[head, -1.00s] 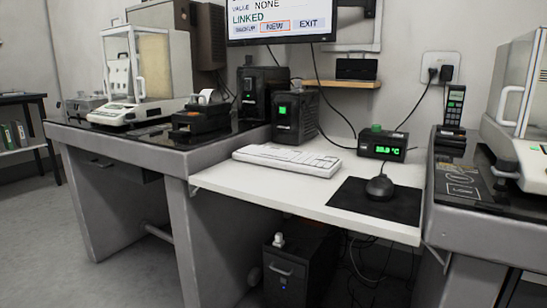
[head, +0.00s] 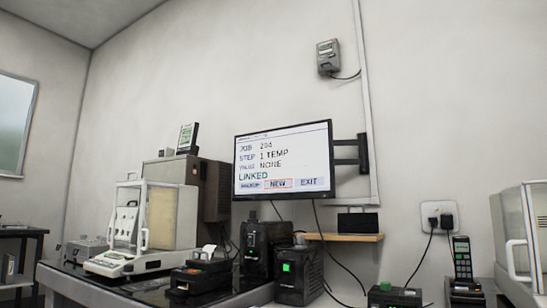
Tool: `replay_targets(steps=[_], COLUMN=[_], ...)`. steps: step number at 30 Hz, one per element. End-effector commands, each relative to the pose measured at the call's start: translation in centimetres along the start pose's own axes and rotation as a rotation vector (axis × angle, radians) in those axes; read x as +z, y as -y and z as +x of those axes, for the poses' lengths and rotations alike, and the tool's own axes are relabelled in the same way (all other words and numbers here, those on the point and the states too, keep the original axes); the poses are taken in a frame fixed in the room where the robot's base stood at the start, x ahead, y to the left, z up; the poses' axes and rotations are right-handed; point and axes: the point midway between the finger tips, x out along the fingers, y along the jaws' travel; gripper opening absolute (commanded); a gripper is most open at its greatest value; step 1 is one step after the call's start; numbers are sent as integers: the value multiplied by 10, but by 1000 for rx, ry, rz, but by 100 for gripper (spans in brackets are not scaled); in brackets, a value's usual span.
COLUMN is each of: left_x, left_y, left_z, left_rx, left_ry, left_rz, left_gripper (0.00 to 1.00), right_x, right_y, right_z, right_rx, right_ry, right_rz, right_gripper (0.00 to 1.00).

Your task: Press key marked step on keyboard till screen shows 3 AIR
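The wall-mounted screen (head: 283,160) shows in the upper middle of the head view. It reads JOB 204, STEP 1 TEMP, VALUE NONE and LINKED in green. Along its bottom are a first button too blurred to read, NEW with an orange outline, and EXIT. The keyboard is below the bottom edge of the current view. Neither of my grippers is in view.
A balance with a glass case (head: 145,225) and a small black printer (head: 202,273) stand on the left table. Black boxes (head: 298,275) with a green light stand below the screen. A wooden shelf (head: 345,238), wall socket (head: 439,217) and handset (head: 462,258) are right.

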Motion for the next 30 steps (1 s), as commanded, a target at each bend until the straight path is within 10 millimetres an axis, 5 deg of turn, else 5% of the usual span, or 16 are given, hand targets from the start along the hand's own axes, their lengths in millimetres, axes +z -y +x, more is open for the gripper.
replay_targets(steps=[8,21,30], left_x=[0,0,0], left_y=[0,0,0], left_z=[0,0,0], left_rx=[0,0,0], left_ry=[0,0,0], left_rz=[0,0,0], left_gripper=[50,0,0], right_x=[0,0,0], right_y=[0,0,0], right_z=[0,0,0], right_rx=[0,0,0], right_ry=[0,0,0], right_rz=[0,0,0], right_gripper=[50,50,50])
